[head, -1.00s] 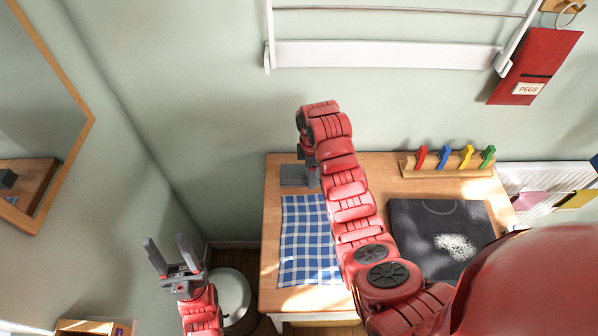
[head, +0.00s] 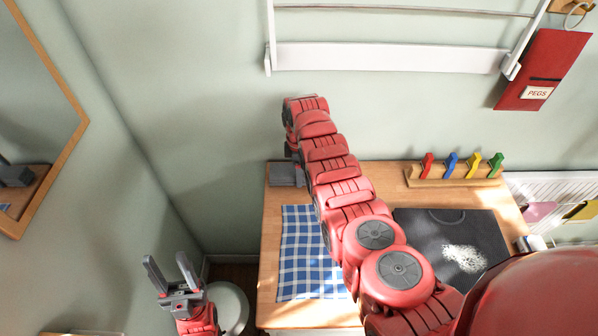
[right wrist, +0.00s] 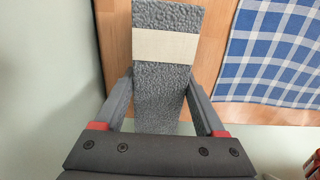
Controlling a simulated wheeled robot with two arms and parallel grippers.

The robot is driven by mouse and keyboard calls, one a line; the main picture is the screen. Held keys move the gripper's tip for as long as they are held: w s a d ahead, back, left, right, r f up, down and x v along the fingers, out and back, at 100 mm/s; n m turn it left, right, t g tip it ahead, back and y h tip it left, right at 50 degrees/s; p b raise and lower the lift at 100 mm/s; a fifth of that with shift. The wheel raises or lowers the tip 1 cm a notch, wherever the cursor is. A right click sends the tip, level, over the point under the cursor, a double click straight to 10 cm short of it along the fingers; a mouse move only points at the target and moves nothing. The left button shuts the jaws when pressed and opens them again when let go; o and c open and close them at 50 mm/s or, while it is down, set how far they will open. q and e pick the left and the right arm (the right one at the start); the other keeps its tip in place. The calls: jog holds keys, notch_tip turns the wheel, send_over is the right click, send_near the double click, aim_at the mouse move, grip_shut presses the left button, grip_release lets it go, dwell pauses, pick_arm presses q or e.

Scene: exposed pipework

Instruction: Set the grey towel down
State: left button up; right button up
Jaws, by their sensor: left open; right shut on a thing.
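The grey towel (head: 286,174) is at the back left corner of the wooden table in the head view, mostly hidden by my right arm there. In the right wrist view the towel (right wrist: 160,100) is a narrow, nubbly folded strip with a cream band. My right gripper (right wrist: 160,88) is shut on it, one finger along each side. I cannot tell whether the towel touches the tabletop. My left gripper (head: 169,262) is open and empty, left of the table.
A blue checked cloth (head: 305,255) lies on the table (head: 385,180) in front of the towel. A dark slate (head: 430,235) with white powder lies to the right, and a rack of coloured pegs (head: 455,180) behind it. A white rack (head: 390,57) hangs above.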

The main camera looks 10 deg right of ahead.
jog(key=shift+f, duration=0.55)
jog(key=shift+f, duration=0.2)
jog(key=o, duration=1.4)
jog(key=shift+r, duration=0.15)
